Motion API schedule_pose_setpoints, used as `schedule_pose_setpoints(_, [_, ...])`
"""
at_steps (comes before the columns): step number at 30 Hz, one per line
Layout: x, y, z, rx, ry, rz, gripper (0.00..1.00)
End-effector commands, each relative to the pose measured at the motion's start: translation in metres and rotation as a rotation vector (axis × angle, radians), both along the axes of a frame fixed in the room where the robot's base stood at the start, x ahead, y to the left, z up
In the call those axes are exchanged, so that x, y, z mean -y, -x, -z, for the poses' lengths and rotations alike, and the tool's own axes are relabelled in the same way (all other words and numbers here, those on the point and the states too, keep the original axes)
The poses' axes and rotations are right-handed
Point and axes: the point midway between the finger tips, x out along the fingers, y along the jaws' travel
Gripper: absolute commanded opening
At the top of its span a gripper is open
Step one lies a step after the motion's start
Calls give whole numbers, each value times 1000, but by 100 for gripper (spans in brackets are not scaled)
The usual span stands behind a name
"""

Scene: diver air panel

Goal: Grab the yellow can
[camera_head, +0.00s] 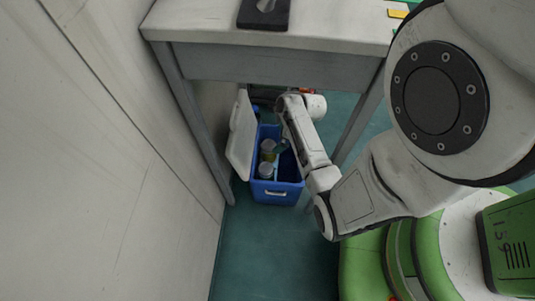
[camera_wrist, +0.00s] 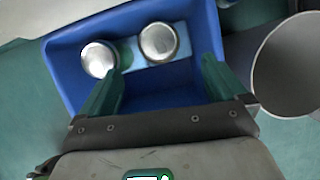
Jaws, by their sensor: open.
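A blue cooler box (camera_head: 277,191) stands open on the floor under the table. In the wrist view its blue wall (camera_wrist: 62,75) frames two round silver can tops, one on the left (camera_wrist: 98,59) and one nearer the middle (camera_wrist: 158,42). I cannot tell from these tops which can is yellow. In the head view, two cans show small inside the box, a nearer one (camera_head: 265,170) and a farther one (camera_head: 268,145). My gripper (camera_wrist: 163,62) is open above the box, its green fingers apart and pointing in towards the cans. Nothing is between its fingertips that I can see held.
The cooler's white lid (camera_head: 242,135) stands raised at its left. The table (camera_head: 270,62) and its legs surround the reach space, with a wall (camera_head: 100,150) on the left. A dark block (camera_head: 264,14) lies on the table. The floor (camera_head: 275,250) in front is clear.

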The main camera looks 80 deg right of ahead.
Motion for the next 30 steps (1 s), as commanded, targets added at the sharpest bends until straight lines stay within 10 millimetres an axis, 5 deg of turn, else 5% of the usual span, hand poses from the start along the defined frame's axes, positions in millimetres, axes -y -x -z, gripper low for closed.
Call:
schedule_pose_setpoints(9, [-1,-18,44,-1,-1,-6,98])
schedule_pose_setpoints(17, [-1,-23,54,-1,0,-6,98])
schedule_pose_setpoints(30, [0,-43,97,-2,1,-7,98])
